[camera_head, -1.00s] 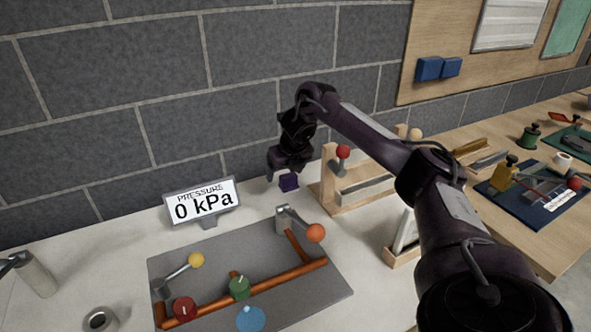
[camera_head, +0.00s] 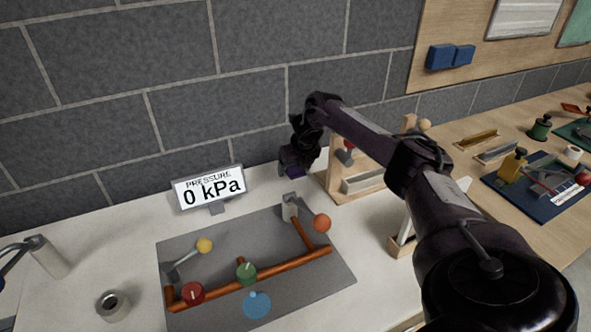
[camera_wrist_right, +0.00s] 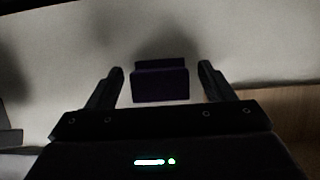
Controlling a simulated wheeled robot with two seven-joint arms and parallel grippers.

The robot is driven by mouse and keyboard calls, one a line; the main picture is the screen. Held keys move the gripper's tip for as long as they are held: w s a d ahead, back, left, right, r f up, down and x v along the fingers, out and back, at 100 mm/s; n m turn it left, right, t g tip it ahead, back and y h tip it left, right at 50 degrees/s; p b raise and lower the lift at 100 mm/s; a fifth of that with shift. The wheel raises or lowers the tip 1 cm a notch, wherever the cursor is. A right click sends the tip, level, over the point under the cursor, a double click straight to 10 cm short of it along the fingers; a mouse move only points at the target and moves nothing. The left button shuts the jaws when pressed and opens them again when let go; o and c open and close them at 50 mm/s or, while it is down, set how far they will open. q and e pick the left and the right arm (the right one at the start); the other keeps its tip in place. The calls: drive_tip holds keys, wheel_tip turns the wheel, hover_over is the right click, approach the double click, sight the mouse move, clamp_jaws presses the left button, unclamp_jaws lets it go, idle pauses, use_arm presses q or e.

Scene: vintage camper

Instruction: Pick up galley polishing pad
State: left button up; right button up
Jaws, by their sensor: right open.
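The polishing pad looks like a small dark purple block (camera_head: 291,161) at the back of the white counter, near the wall. In the right wrist view the purple block (camera_wrist_right: 160,84) lies between my two fingers, with a gap on each side. My right gripper (camera_head: 290,168) is open and down around the block; in the wrist view its fingertips (camera_wrist_right: 161,72) reach past the block's sides. In the head view the gripper partly hides the block.
A pressure display (camera_head: 209,188) stands left of the gripper. A grey board with orange pipes and coloured knobs (camera_head: 255,265) lies in front. A wooden rack (camera_head: 335,184) stands close on the right. A metal ring (camera_head: 112,305) sits at the front left.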

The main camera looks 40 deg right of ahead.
use_arm(q)
drive_tip(key=shift+s+a, duration=0.25)
drive_tip(key=shift+a, duration=0.3)
use_arm(e)
drive_tip(key=c, duration=1.1)
drive_tip(key=shift+o, duration=0.2)
use_arm(q)
drive_tip(key=shift+f, duration=0.1)
use_arm(e)
drive_tip(key=shift+r, duration=0.1)
